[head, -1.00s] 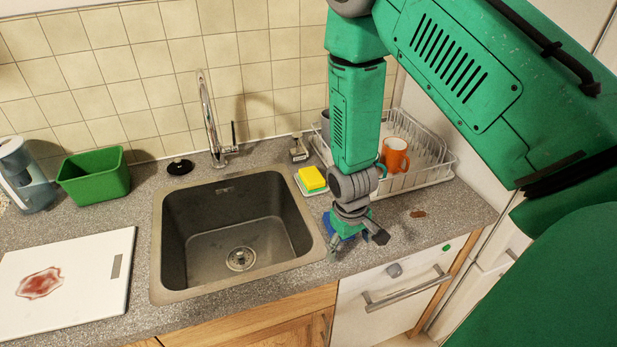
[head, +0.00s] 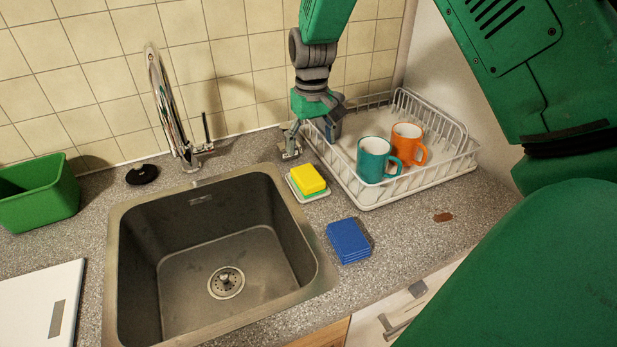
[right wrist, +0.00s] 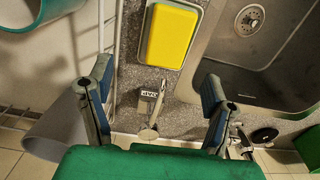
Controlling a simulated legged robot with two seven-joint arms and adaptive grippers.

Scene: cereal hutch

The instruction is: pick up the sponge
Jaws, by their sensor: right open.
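The yellow sponge (head: 307,178), with a green underside, lies on a small pale dish (head: 312,198) between the sink and the dish rack. It also shows in the right wrist view (right wrist: 172,36), top centre, beyond the fingertips. My right gripper (head: 312,141) is open and empty. It hangs behind the sponge, near the tiled wall, over the rack's back left corner. In the right wrist view my two fingers (right wrist: 157,78) are spread wide, with a small soap dispenser (right wrist: 152,103) visible between them. My left gripper is not in view.
The white dish rack (head: 408,184) holds a teal mug (head: 373,160) and an orange mug (head: 407,143). A blue folded stack (head: 348,241) lies in front of the sponge. The sink (head: 215,255) and faucet (head: 170,108) are to the left. The front right counter is mostly clear.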

